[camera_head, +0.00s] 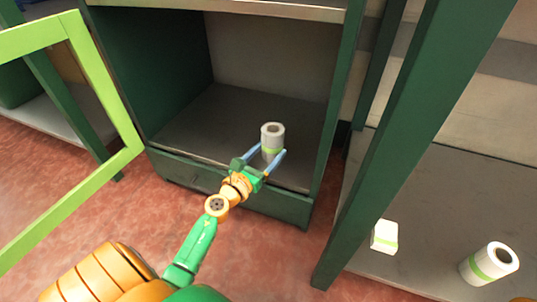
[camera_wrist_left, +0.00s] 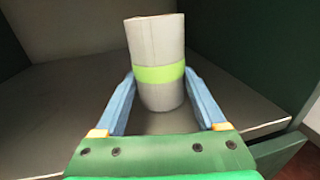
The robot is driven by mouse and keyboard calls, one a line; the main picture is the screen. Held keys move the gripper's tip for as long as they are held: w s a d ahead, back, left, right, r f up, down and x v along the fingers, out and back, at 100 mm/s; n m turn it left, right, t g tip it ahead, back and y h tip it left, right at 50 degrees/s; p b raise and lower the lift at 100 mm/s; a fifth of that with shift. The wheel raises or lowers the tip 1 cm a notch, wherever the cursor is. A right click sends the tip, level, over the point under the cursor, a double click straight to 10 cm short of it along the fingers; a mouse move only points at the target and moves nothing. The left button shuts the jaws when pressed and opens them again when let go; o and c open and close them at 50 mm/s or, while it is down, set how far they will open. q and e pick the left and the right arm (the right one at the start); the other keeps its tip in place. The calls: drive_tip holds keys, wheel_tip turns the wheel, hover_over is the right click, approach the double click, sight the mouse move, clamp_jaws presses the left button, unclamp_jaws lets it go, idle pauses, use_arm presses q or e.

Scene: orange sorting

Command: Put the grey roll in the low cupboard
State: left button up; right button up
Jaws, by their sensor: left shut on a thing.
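The grey roll (camera_head: 272,136) is upright, with a light green band around it, inside the open low cupboard (camera_head: 180,170). My left gripper (camera_head: 268,154) reaches in over the cupboard's front edge and is shut on the roll, one blue finger on each side. In the left wrist view the roll (camera_wrist_left: 158,60) stands between the fingers (camera_wrist_left: 158,92), tilted slightly in the picture. I cannot tell whether its base touches the cupboard floor (camera_wrist_left: 60,95). My right gripper is not in view.
A light green door frame (camera_head: 125,100) stands open at the left. A dark green post (camera_head: 410,130) separates the cupboard from a grey shelf at the right, which holds another banded roll (camera_head: 489,263) and a white block (camera_head: 384,236). Bare cupboard floor lies left of the held roll.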

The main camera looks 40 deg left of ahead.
use_arm(q)
drive_tip(key=o, duration=1.4)
drive_tip(key=shift+r, duration=0.15)
drive_tip(key=s+b, duration=0.1)
drive_tip(key=s, duration=1.1)
drive_tip(key=shift+d, duration=0.2)
